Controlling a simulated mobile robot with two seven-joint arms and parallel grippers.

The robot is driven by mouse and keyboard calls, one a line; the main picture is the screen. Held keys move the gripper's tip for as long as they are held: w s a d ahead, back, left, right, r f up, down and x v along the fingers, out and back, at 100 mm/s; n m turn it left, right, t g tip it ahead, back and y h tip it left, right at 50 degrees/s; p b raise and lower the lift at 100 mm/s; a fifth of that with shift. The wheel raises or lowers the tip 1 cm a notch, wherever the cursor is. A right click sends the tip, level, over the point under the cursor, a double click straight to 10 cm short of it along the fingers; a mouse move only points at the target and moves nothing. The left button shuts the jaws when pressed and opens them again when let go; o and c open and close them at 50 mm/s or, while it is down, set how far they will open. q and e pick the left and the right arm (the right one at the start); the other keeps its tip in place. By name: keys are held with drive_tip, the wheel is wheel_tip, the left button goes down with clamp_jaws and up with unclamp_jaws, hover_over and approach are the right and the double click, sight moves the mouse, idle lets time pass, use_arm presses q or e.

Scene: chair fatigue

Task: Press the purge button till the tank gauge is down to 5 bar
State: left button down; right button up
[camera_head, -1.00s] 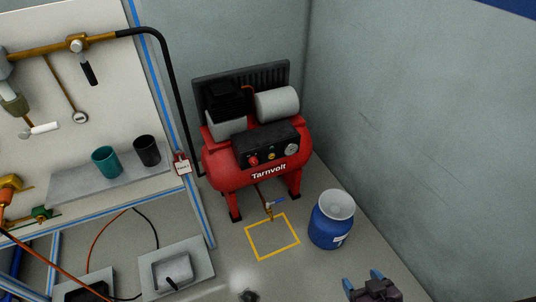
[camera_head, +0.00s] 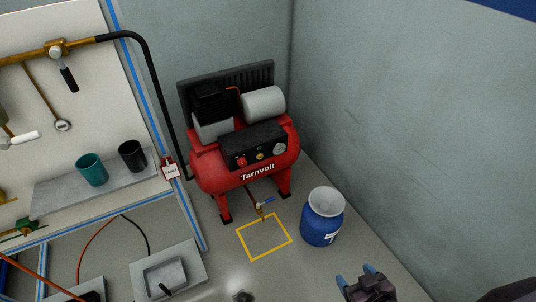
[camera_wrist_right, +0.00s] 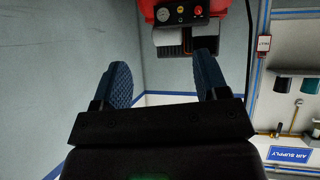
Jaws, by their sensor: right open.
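The red Tarnvolt compressor (camera_head: 245,172) stands against the wall in the head view. Its black panel (camera_head: 253,141) carries a red knob or button (camera_head: 241,162), a yellow button (camera_head: 260,156) and a round white-faced gauge (camera_head: 279,149). The gauge also shows in the right wrist view (camera_wrist_right: 163,14), upside down; its reading is too small to tell. Which control is the purge button cannot be read. My right gripper (camera_head: 355,275) is open and empty, low at the right, apart from the compressor; its blue fingers show in the right wrist view (camera_wrist_right: 162,70). My left gripper is not in view.
A blue drum (camera_head: 322,220) stands right of a yellow floor square (camera_head: 264,254), below the compressor's drain valve (camera_head: 263,205). At left are a pipe board with a shelf (camera_head: 110,187), two cups and a tagged black hose (camera_head: 171,110). Floor right of the drum is clear.

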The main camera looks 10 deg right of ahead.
drive_tip(key=shift+w+a, duration=0.15)
drive_tip(key=shift+a, duration=0.05)
drive_tip(key=c, duration=1.2)
clamp_jaws()
drive_tip(key=shift+s, duration=0.25)
drive_tip(key=shift+s+d+f, duration=0.1)
drive_tip(key=shift+s+d, duration=0.05)
drive_tip(key=shift+w, duration=0.3)
drive_tip(key=shift+w+r, duration=0.1)
drive_tip(key=shift+r, duration=0.1)
